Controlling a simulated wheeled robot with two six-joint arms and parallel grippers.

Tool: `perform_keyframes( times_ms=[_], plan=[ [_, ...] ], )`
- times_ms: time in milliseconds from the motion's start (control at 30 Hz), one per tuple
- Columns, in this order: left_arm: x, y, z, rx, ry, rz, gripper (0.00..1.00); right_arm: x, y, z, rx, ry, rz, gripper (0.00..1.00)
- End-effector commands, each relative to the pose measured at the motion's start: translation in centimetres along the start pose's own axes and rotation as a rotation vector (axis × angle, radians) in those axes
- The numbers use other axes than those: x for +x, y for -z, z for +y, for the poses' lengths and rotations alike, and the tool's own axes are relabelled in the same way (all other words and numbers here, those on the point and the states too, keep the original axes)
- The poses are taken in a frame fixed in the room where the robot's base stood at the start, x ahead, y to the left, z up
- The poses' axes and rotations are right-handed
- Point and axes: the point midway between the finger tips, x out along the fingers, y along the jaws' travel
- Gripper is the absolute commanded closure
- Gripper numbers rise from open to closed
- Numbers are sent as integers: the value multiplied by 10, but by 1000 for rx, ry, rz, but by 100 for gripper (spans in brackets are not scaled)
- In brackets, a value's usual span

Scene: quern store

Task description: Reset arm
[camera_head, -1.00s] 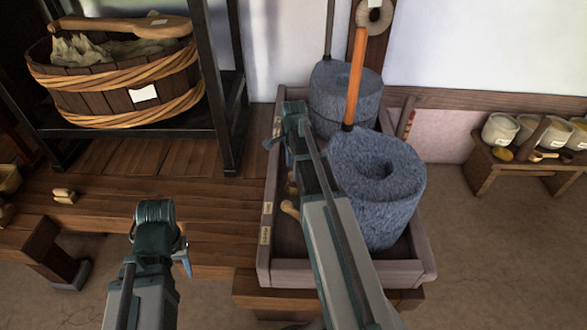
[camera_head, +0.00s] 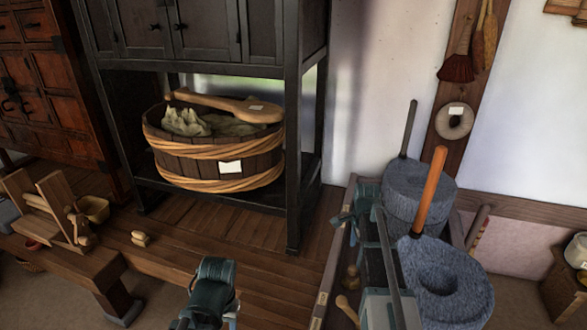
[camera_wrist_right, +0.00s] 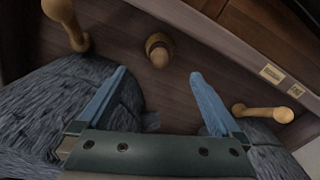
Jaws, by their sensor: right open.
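My right arm reaches over the wooden tray (camera_head: 322,290) that holds two grey stone querns. My right gripper (camera_head: 343,222) is over the tray's left part, beside the querns. In the right wrist view its two blue fingers stand apart with nothing between them (camera_wrist_right: 158,95). A small wooden knob (camera_wrist_right: 158,50) lies on the tray floor beyond the fingertips. My left gripper (camera_head: 212,290) is low in the head view, left of the tray; its jaws cannot be made out.
A wooden tub (camera_head: 215,150) with a paddle across it sits on the dark cabinet's (camera_head: 293,190) lower shelf. A low wooden bench (camera_head: 80,260) stands at left. Wooden pegs (camera_wrist_right: 265,112) lie in the tray. The plank floor (camera_head: 180,235) between bench and tray is mostly bare.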

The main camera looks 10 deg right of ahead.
Motion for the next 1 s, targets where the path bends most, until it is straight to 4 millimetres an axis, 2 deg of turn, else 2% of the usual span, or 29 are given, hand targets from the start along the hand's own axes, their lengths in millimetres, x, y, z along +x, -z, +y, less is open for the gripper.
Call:
perform_keyframes(
  times_ms=[67, 167, 267, 400, 600, 800, 1000],
  plan=[
    [-6, 0, 0, 0, 0, 0, 50, -6, -6, 2, -25, -1, 1, 0],
    [-26, -2, -2, 0, 0, 0, 50, -26, -30, 13, -145, -5, 5, 0],
    [-58, -3, -6, 0, 0, 0, 50, -58, -72, 33, -375, -14, 13, 0],
    [-105, -6, -10, 0, 0, 0, 50, -106, -135, 70, -775, -31, 29, 0],
    [-166, -10, -16, -1, 0, 0, 50, -168, -207, 133, -1341, -63, 46, 0],
    [-211, -12, -20, -1, 0, 0, 50, -214, -250, 188, -1801, -94, 57, 0],
    [-229, -14, -22, -1, 0, 0, 50, -232, -266, 215, -2040, -115, 63, 0]
  ],
)
